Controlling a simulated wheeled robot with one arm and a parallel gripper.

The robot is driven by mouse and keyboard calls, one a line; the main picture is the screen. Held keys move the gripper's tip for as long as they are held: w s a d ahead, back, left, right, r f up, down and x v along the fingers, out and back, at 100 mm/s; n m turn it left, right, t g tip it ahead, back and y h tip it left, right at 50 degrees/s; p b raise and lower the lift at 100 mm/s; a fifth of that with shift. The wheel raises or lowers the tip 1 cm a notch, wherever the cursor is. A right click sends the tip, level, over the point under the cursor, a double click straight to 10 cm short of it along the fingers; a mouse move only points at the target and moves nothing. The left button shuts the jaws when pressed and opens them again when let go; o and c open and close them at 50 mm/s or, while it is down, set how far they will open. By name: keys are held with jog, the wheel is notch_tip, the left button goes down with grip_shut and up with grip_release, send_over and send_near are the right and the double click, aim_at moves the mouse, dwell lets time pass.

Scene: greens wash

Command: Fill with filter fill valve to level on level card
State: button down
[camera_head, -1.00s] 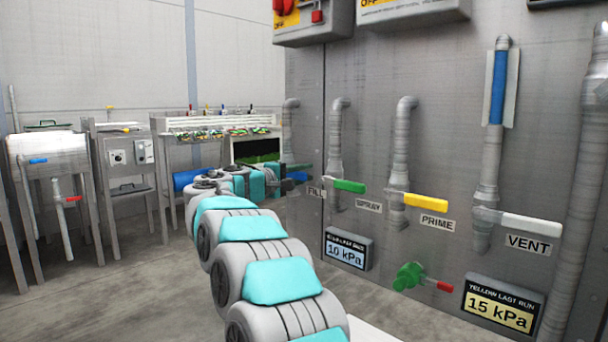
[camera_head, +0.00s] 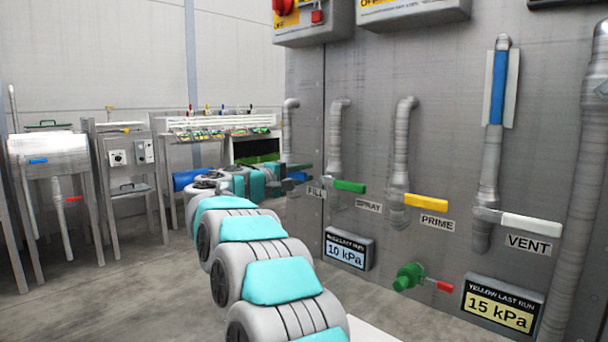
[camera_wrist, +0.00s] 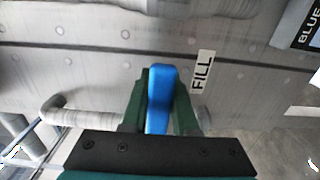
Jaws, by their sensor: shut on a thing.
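My gripper (camera_wrist: 160,78) is shut on a blue valve handle (camera_wrist: 158,105) in the wrist view, one green finger on each side. The FILL label (camera_wrist: 202,72) is just right of it. In the head view my gripper (camera_head: 287,179) is small at the panel's left edge, beside the FILL label (camera_head: 315,192); my arm partly hides this area. At the upper right, a vertical blue column (camera_head: 497,88) stands in front of a pale card (camera_head: 513,90). No level mark on the card is readable.
Green SPRAY (camera_head: 349,187), yellow PRIME (camera_head: 425,203) and white VENT (camera_head: 532,226) handles line the panel. A green valve with a red handle (camera_head: 437,285) is below. Displays read 10 kPa (camera_head: 347,251) and 15 kPa (camera_head: 500,308). Open floor is at left.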

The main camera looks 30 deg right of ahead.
dwell(0.4)
jog(key=r+n+p, duration=0.2)
jog(key=p, duration=0.3)
jog(key=r+n+p, duration=0.2)
jog(key=p, duration=0.3)
jog(key=shift+w, duration=0.2)
jog(key=n+p, duration=0.2)
jog(key=p, duration=0.1)
jog(key=shift+w+a+r, duration=0.15)
jog(key=shift+w+r, duration=0.15)
jog(key=shift+r, duration=0.1)
jog(key=shift+w+a+n+p, duration=0.15)
jog(key=shift+n+p, duration=0.25)
jog(key=shift+p, duration=0.55)
jog(key=shift+f, duration=0.1)
jog(key=c, duration=0.7)
grip_release()
